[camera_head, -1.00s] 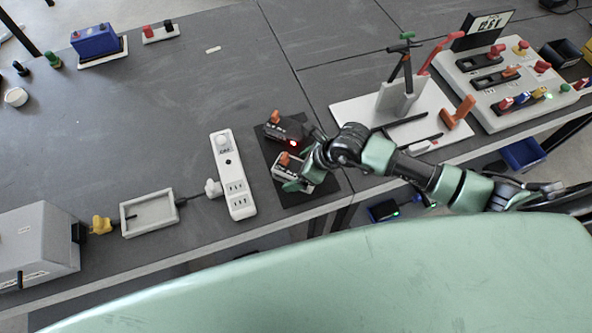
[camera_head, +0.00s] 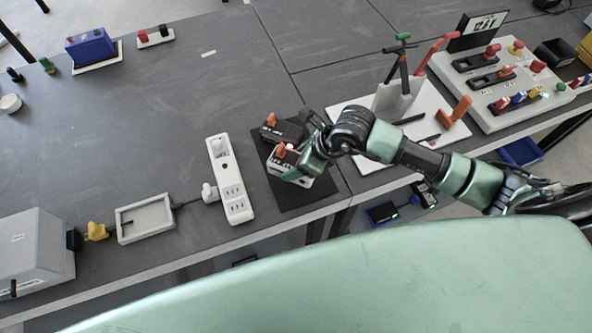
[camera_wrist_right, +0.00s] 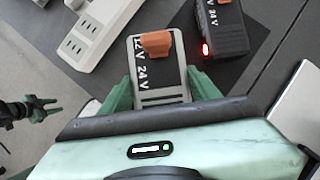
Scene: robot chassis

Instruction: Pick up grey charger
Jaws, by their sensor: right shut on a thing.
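The grey charger (camera_head: 304,182) is a light grey box with a black top and an orange switch. In the right wrist view, the grey charger (camera_wrist_right: 143,84) shows 12 V and 24 V marks. My right gripper (camera_head: 300,168) is shut on it, with one green finger on each side in the wrist view (camera_wrist_right: 163,88). The charger is over the black mat (camera_head: 300,198), seemingly a little raised. A green-and-black part at the left of the wrist view looks like my left gripper (camera_wrist_right: 36,107), too small to read its jaws.
A black charger (camera_head: 287,131) with an orange switch and red light lies close behind. A white power strip (camera_head: 230,180) is on the left. A white tool board (camera_head: 362,160) is on the right.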

